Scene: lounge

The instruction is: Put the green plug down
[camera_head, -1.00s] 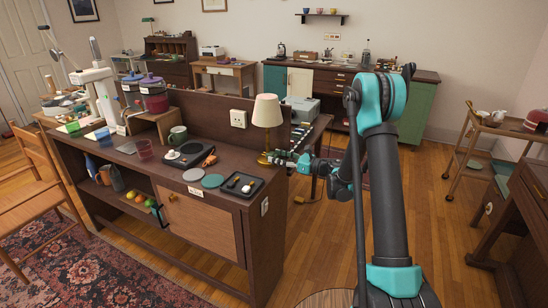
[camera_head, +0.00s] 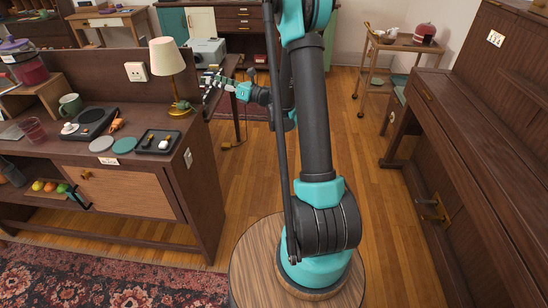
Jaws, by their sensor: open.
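My gripper (camera_head: 211,83) is small in the head view, just right of the table lamp (camera_head: 166,56), near the back right end of the dark wooden cabinet (camera_head: 138,188). It is open, and I see nothing held between its fingers. I cannot make out a green plug for certain. A yellowish plug-like piece (camera_head: 228,145) with a cord lies on the floor right of the cabinet.
On the cabinet top are a black tray (camera_head: 143,148), a teal disc (camera_head: 124,146), a grey disc (camera_head: 102,144), a black turntable-like device (camera_head: 86,122) and a green mug (camera_head: 70,104). A trolley (camera_head: 392,43) stands at the back right. The wooden floor between is clear.

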